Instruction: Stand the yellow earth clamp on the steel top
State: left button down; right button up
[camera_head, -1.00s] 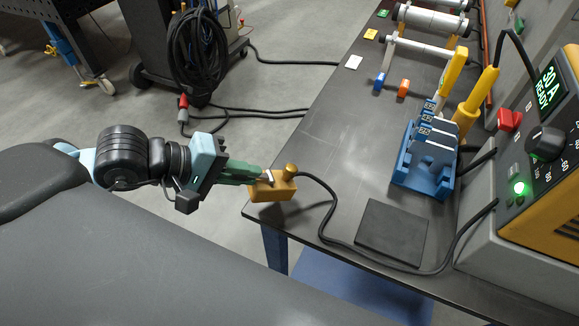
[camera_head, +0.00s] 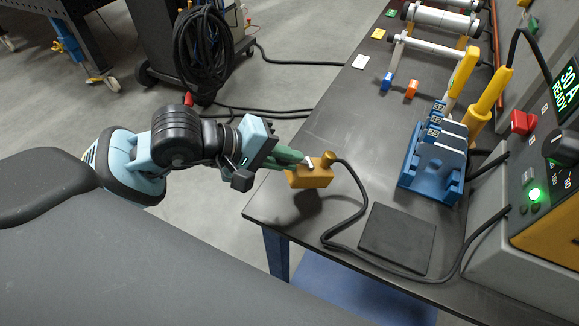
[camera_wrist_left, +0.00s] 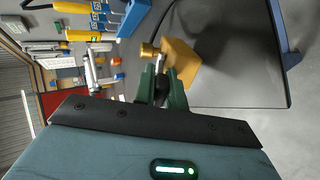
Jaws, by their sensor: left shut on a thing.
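The yellow earth clamp (camera_head: 313,177) is a small block with a brass knob and a black cable running from it. My left gripper (camera_head: 300,161) is shut on it and holds it above the near left corner of the dark steel top (camera_head: 345,125), with a shadow beneath it. In the left wrist view, the clamp (camera_wrist_left: 182,66) sits between and beyond the green fingers of the gripper (camera_wrist_left: 161,88). The fingers hide part of the clamp's near side. My right gripper is not in view.
The cable (camera_head: 350,220) curves over the top toward the orange power unit (camera_head: 545,215). A black square pad (camera_head: 397,238) lies right of the clamp. A blue rack (camera_head: 433,167) stands behind the pad. The top's left part is mostly clear.

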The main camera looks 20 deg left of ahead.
aim_at(289, 175)
pick_arm(q)
jog(key=shift+w+d+r, duration=0.15)
jog(key=shift+w+d, duration=0.05)
jog(key=shift+w+d+f, duration=0.15)
jog(key=shift+w+f, duration=0.05)
jog(key=shift+f, duration=1.65)
jog(key=c, duration=1.5)
grip_release()
jog(key=shift+f, duration=0.1)
jog(key=shift+o, duration=0.2)
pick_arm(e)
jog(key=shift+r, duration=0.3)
pick_arm(q)
jog(key=shift+s, duration=0.1)
